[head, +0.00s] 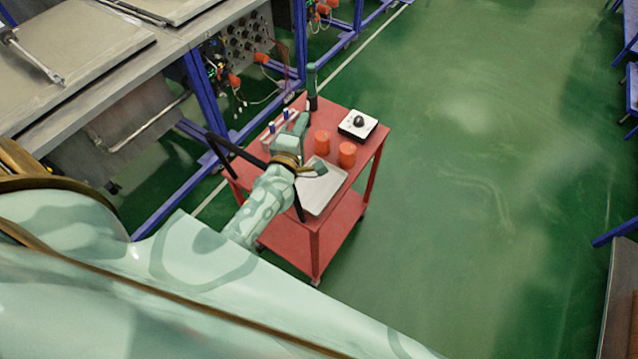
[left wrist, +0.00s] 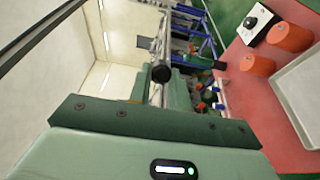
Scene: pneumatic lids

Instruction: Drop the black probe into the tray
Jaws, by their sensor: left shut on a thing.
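My left gripper (head: 301,124) is above the left side of the red cart, beside the tray and not directly over its middle. In the left wrist view, the black probe (left wrist: 161,72) shows as a dark round end between the green fingers, which are shut on it. The rest of the probe is hidden, and I cannot make it out in the head view. The pale tray (head: 318,200) lies on the near right part of the cart top and looks empty. It also shows at the right edge of the left wrist view (left wrist: 289,98). My right gripper is not in view.
Two orange cylinders (head: 347,155) stand behind the tray. A white box with a black knob (head: 368,130) is at the far right. The cart's black handle (head: 236,150) runs along the left. Open floor lies right.

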